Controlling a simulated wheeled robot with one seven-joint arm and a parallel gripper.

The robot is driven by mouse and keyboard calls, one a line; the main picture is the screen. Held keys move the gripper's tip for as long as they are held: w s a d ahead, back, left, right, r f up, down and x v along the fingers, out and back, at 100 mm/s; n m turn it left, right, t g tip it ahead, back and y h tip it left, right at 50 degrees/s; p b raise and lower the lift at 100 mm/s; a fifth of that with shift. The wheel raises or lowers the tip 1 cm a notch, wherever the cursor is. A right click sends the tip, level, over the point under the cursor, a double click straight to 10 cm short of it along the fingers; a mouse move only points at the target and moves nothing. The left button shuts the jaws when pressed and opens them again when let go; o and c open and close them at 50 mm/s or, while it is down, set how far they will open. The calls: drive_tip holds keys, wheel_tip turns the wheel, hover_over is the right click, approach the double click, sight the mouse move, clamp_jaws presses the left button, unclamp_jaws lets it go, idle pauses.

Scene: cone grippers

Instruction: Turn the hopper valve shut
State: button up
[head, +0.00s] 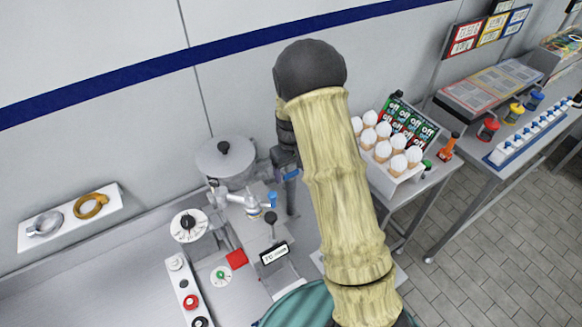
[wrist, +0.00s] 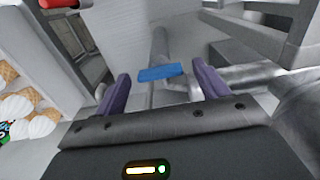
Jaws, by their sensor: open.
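The hopper (head: 225,157) is a grey metal drum with a lid and black knob, against the back wall. Below it is metal pipework with a small blue valve handle (head: 272,198). In the wrist view the blue handle (wrist: 160,73) lies crosswise in front of a grey pipe, in line with the gap between my fingers. My gripper (wrist: 160,80) is open, with a purple finger on either side of the handle. Neither finger appears to touch it. In the head view my gripper (head: 288,175) is close to the handle at its upper right, partly hidden by my arm.
A tray of ice cream cones (head: 390,148) stands on the counter to the right and also shows at the wrist view's left edge. A black-knobbed lever (head: 270,216) and a small sign (head: 274,253) stand near the handle. A wall shelf (head: 68,219) is at the left.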

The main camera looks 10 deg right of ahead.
drive_tip(key=c, duration=1)
drive_tip(key=shift+m, duration=0.3)
drive_tip(key=m+b, duration=0.1)
drive_tip(key=m, duration=0.7)
drive_tip(key=shift+m, duration=0.3)
drive_tip(key=m, duration=0.4)
drive_tip(key=shift+m, duration=0.3)
drive_tip(key=shift+m+p, duration=0.5)
drive_tip(key=shift+m, duration=1.6)
